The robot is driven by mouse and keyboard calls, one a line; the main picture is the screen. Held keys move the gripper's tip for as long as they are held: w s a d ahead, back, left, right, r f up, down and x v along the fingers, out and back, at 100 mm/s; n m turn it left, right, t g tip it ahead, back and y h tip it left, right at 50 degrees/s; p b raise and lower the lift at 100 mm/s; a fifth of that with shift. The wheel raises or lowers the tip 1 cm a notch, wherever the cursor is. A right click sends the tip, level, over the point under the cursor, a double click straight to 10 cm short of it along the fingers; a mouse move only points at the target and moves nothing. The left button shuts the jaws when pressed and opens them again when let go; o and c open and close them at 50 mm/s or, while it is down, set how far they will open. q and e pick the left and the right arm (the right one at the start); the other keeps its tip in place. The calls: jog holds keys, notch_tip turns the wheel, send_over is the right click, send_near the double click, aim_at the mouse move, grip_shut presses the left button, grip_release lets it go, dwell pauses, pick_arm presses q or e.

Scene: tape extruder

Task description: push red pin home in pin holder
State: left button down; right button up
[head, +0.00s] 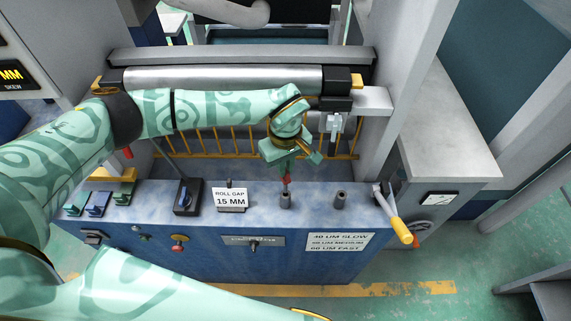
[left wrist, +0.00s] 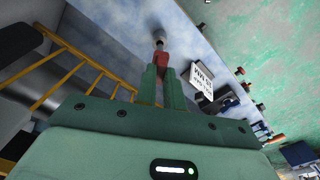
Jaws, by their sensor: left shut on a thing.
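The red pin (head: 286,181) stands roughly upright over a small grey pin holder (head: 285,200) on the blue console top. My left gripper (head: 287,169) is above the holder and shut on the upper part of the pin. In the left wrist view the red pin (left wrist: 161,58) sticks out between the fingertips (left wrist: 160,77), and its far end meets the grey holder (left wrist: 158,38). The pin's lower end is hidden, so I cannot tell how deep it sits. My right gripper is not in view.
A second grey holder (head: 340,200) stands to the right, with a yellow-handled crank (head: 400,228) beyond it. A "ROLL GAP 15 MM" sign (head: 231,198) and a black lever box (head: 187,197) stand to the left. Yellow rails (head: 215,143) and a roller (head: 220,80) lie behind.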

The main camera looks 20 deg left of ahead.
aim_at(286, 182)
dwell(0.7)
pick_arm(q)
jog(key=shift+f+b, duration=2.2)
jog(key=shift+f, duration=1.35)
jog(key=c, duration=1.4)
grip_release()
jog(key=shift+c, duration=0.2)
notch_tip(286, 182, up, 16)
jog(key=p, duration=0.1)
jog(key=shift+r, duration=0.15)
